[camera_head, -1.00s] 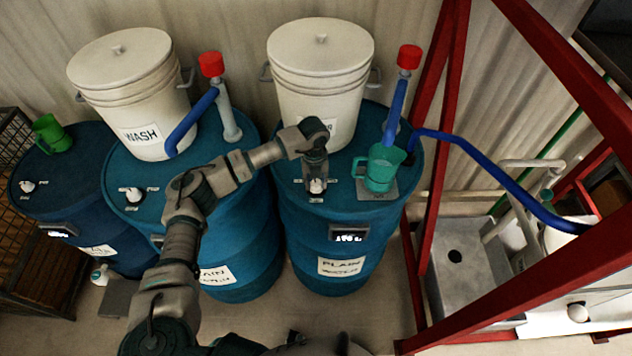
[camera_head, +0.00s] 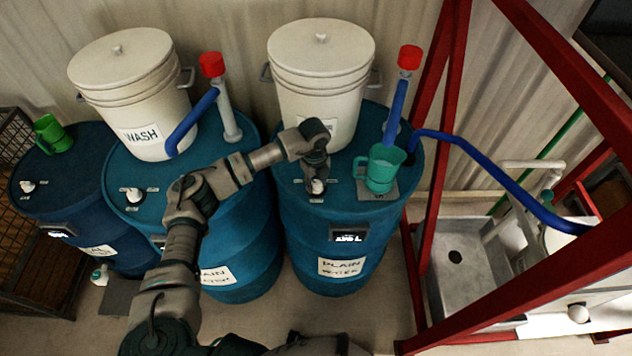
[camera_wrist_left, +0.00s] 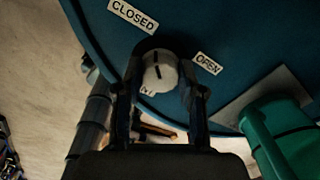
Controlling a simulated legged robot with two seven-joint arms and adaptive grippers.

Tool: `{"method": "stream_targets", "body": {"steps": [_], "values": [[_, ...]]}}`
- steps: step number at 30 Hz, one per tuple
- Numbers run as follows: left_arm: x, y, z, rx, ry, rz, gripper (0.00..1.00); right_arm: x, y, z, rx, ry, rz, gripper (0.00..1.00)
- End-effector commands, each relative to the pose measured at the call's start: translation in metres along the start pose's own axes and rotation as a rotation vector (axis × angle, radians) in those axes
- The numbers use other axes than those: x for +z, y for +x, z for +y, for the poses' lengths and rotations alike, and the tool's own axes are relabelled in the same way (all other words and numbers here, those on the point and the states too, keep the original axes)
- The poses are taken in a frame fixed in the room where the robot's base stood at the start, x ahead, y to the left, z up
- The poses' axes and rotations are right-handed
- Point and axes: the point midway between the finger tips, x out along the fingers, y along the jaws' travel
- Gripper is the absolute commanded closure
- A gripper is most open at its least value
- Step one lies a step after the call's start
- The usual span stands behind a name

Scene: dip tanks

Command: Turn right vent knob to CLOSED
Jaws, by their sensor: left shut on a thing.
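The right vent knob (camera_head: 316,186) is a small white knob on top of the right blue barrel, near its front. My left gripper (camera_head: 316,183) reaches down over it and is shut on it. In the left wrist view the knob (camera_wrist_left: 160,76) sits between the two fingers of the left gripper (camera_wrist_left: 160,90) and shows a dark mark on its face. The CLOSED label (camera_wrist_left: 132,17) is at upper left of the knob, and the OPEN label (camera_wrist_left: 207,64) is to its right. My right gripper is not in view.
A green mug (camera_head: 382,170) stands on a grey plate (camera_head: 390,194) close to the right of my gripper. A white bucket (camera_head: 320,70) is behind it. A red-capped blue pipe (camera_head: 397,108) rises behind the mug. Red frame beams (camera_head: 437,150) stand to the right.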

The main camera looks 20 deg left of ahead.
Motion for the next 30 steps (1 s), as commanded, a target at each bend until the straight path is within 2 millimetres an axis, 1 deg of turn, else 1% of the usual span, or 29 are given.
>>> {"method": "stream_targets", "body": {"steps": [8, 9, 12, 20, 23, 26, 30], "values": [[0.0, 0.001, 0.0, -0.001, -0.002, 0.0, 0.96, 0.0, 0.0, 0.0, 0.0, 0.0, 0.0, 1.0], [0.0, 0.001, 0.0, -0.001, -0.002, 0.0, 0.59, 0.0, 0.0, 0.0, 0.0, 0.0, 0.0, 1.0], [0.0, 0.001, 0.0, 0.0, -0.001, 0.0, 0.36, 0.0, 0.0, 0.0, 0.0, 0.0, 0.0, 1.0], [0.0, 0.0, 0.0, 0.0, 0.0, 0.0, 0.36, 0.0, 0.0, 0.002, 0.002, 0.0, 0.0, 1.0], [0.0, -0.004, 0.0, -0.002, 0.0, 0.0, 0.36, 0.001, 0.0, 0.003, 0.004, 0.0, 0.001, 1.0], [0.0, -0.018, -0.001, -0.003, 0.0, -0.001, 0.36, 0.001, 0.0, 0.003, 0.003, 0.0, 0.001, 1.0], [0.001, -0.047, -0.001, -0.004, 0.001, -0.001, 0.36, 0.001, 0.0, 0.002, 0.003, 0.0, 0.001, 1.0]]}}
